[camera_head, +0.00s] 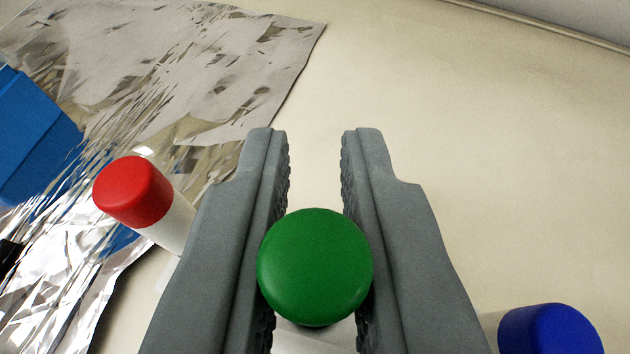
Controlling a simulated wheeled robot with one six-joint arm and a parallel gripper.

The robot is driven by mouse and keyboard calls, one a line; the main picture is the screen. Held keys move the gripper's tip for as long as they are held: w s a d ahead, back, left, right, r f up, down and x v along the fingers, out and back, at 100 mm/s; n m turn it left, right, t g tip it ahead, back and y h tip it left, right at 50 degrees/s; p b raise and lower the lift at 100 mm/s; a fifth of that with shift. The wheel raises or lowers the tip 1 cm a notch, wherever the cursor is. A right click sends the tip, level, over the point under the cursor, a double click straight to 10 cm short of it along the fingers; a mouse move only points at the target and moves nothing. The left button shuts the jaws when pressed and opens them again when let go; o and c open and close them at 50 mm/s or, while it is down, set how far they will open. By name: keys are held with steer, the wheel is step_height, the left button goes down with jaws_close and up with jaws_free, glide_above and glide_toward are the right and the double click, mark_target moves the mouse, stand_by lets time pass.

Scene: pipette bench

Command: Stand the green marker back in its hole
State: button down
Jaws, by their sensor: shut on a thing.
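The green marker (315,266) is between the two grey fingers of my gripper (316,240). Its round green end faces the camera, and the gripper is shut on it. The rest of the marker's body is mostly hidden below that end. A patch of white shows just under it, and I cannot tell what it belongs to. The hole is not visible, so I cannot tell where the marker's lower end is.
A red-capped marker (133,191) with a white body stands left of my gripper. A blue cap (550,330) is at the lower right. Crumpled foil (200,60) and a blue box (32,135) lie at left. The pale bench (500,150) is clear ahead and right.

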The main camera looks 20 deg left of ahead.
steer(key=c, duration=1.3)
jaws_free()
steer(key=shift+c, duration=0.2)
steer(key=shift+r, duration=0.15)
step_height(320, 180, up, 10)
